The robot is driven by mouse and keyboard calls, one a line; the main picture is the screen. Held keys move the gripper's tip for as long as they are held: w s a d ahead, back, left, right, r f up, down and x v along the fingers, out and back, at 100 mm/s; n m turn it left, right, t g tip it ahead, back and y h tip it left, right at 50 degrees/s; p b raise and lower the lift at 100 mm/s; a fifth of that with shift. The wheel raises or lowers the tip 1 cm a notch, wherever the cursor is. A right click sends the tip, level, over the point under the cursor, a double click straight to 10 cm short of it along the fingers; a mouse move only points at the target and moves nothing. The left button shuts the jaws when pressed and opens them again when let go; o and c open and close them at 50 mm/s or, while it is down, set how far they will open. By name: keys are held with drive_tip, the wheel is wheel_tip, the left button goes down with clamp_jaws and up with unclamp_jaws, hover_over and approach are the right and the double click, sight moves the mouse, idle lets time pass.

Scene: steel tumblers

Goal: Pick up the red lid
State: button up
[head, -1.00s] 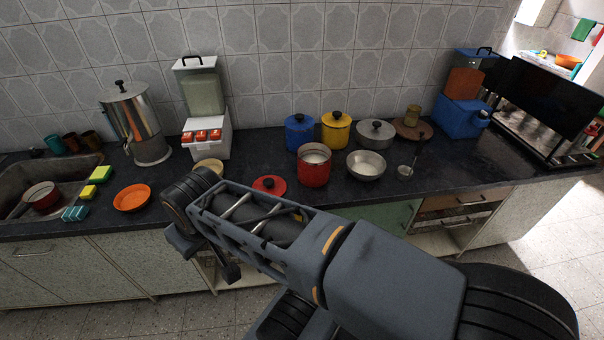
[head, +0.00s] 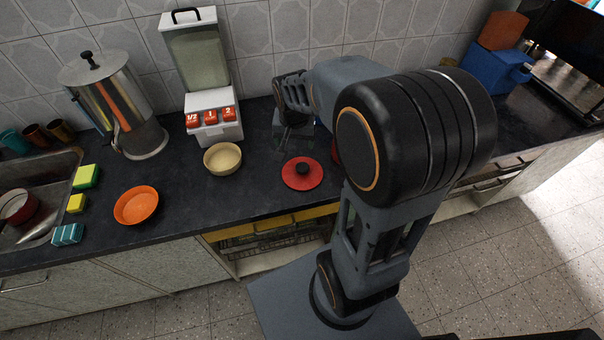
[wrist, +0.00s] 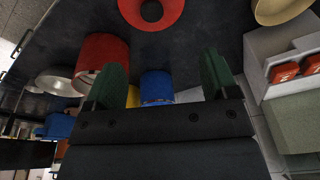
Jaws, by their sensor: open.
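The red lid (head: 291,178) lies flat on the dark counter near its front edge, with a black knob on top. It also shows at the top edge of the wrist view (wrist: 173,12), partly cut off. My gripper (head: 284,146) is just behind and left of the lid in the head view, apart from it.
A cream bowl (head: 222,160) sits left of the lid, in front of a white dispenser (head: 214,130). An orange bowl (head: 136,205) and the sink are farther left. A blue pot (wrist: 156,86) shows beyond the fingers.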

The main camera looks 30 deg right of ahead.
drive_tip(key=m+g, duration=0.1)
drive_tip(key=m, duration=0.1)
approach(302, 167)
drive_tip(key=shift+m, duration=0.3)
drive_tip(key=f, duration=0.4)
drive_tip(key=shift+w+d+f, duration=0.1)
drive_tip(key=shift+w+d, duration=0.05)
drive_tip(key=shift+w, duration=0.1)
drive_tip(key=shift+w+d+f+p, duration=0.15)
drive_tip(key=shift+f+p, duration=0.15)
drive_tip(key=shift+f, duration=1.25)
drive_tip(key=shift+w+d+f+p, duration=0.15)
drive_tip(key=shift+f+p, duration=0.1)
drive_tip(key=shift+f, duration=1.3)
drive_tip(key=shift+s, duration=0.1)
drive_tip(key=shift+c, duration=0.4)
drive_tip(key=c, duration=0.9)
drive_tip(key=shift+r, duration=0.1)
drive_tip(key=shift+c, duration=0.2)
